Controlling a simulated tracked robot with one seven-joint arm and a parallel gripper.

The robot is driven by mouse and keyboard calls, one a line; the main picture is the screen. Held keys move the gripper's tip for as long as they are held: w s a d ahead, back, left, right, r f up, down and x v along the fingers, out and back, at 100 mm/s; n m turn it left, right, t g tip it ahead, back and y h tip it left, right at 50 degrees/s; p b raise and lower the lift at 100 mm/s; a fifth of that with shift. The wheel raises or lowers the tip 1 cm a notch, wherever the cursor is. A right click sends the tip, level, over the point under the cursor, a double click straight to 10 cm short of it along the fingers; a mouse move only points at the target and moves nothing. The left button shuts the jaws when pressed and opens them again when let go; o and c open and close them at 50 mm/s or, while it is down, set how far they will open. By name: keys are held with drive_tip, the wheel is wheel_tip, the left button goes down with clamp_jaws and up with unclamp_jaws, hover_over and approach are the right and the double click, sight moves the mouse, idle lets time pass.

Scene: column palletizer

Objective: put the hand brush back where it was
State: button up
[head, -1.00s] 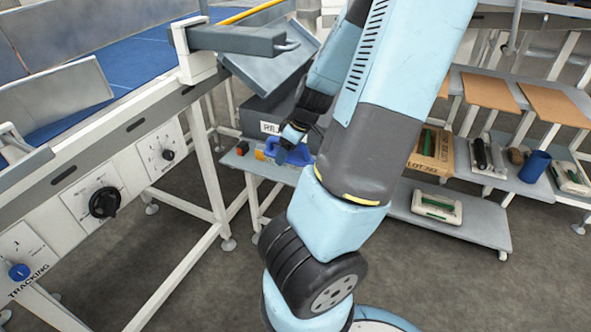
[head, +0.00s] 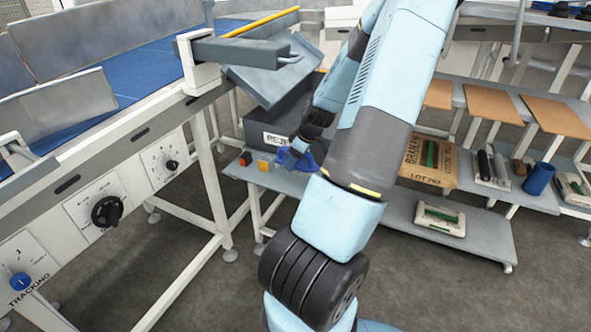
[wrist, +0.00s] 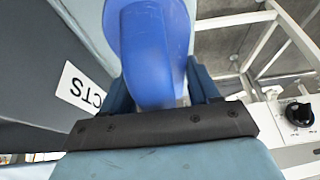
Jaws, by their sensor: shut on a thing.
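The hand brush, blue as far as I can see, is held by my gripper (head: 302,148) over the low grey shelf (head: 320,190) beside the conveyor. In the wrist view the blue brush handle (wrist: 152,60) stands between the jaws, which are shut on it. Its bristles are not visible, and my arm covers part of it in the head view. I cannot tell whether the brush touches the shelf.
A dark grey bin (head: 258,122) with a white label stands behind the gripper, close by. A paper sack (head: 428,160) lies to the right. The conveyor frame (head: 130,145) bounds the left.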

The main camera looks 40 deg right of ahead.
drive_tip(key=shift+w+d+f, duration=0.45)
drive_tip(key=shift+d+f, duration=0.05)
drive_tip(key=shift+f, duration=0.25)
drive_tip(key=shift+w+d+f, duration=0.45)
drive_tip(key=shift+f, duration=1.9)
drive_tip(key=o, duration=1.4)
drive_tip(key=shift+f, duration=0.1)
